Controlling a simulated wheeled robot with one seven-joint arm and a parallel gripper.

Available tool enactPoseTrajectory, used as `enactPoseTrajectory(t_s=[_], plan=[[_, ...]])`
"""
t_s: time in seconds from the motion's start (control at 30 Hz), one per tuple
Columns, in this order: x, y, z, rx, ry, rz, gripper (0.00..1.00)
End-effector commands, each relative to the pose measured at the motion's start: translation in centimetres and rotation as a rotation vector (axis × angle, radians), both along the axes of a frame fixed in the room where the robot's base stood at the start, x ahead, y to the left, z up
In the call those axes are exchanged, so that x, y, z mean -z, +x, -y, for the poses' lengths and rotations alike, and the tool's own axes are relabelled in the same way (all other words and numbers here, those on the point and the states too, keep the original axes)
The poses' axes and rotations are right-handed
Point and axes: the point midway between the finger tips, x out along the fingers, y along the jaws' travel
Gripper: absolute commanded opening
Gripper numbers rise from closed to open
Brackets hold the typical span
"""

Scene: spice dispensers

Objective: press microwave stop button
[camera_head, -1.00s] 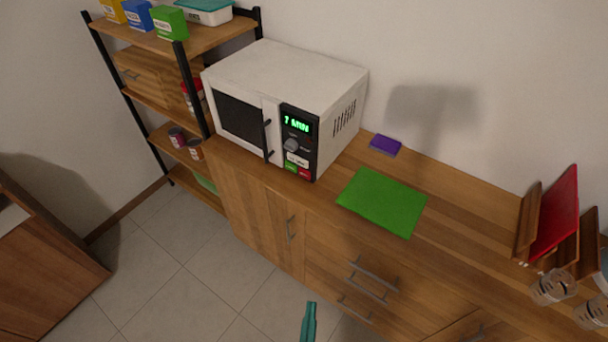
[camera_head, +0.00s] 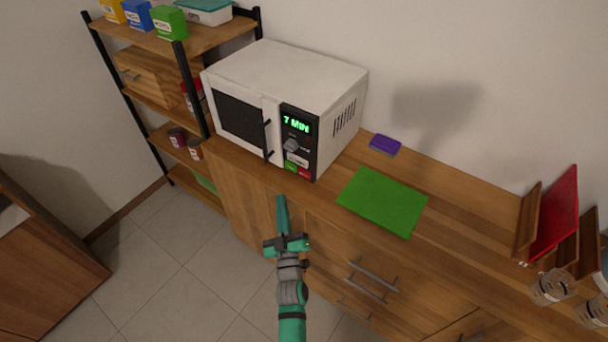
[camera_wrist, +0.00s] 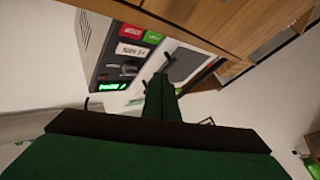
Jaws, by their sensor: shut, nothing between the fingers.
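The white microwave (camera_head: 285,80) stands on the wooden counter with its door closed and a lit green "7 MIN" display (camera_head: 297,124). Low on its dark control panel (camera_wrist: 112,68) are a green button (camera_head: 291,166) and a red button (camera_head: 305,174). The wrist view shows the panel upside down, with the red button (camera_wrist: 130,39) and green button (camera_wrist: 153,37) side by side; their lettering is too small to read surely. My teal gripper (camera_head: 281,200) is shut and empty, in front of and below the panel, apart from it. Its fingers (camera_wrist: 160,82) point towards the microwave.
The door handle (camera_head: 267,139) sticks out left of the panel. A green mat (camera_head: 382,201) and a purple block (camera_head: 385,145) lie on the counter to the right. Drawer handles (camera_head: 372,281) jut from the cabinet front. A shelf rack (camera_head: 190,88) stands at left.

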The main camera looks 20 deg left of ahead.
Motion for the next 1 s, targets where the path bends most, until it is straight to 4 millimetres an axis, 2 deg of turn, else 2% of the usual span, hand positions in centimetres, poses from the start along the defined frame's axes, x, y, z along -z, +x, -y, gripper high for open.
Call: enactPoseTrajectory(t_s=[0.3, 0.47, 1.0], plan=[[0.0, 0.0, 0.0, 0.0, 0.0, -0.001, 0.0], [0.1, 0.7, 0.3, 0.001, -0.002, 0.0, 0.0], [0.0, 6.7, 2.5, 0.002, -0.002, 0.0, 0.0]])
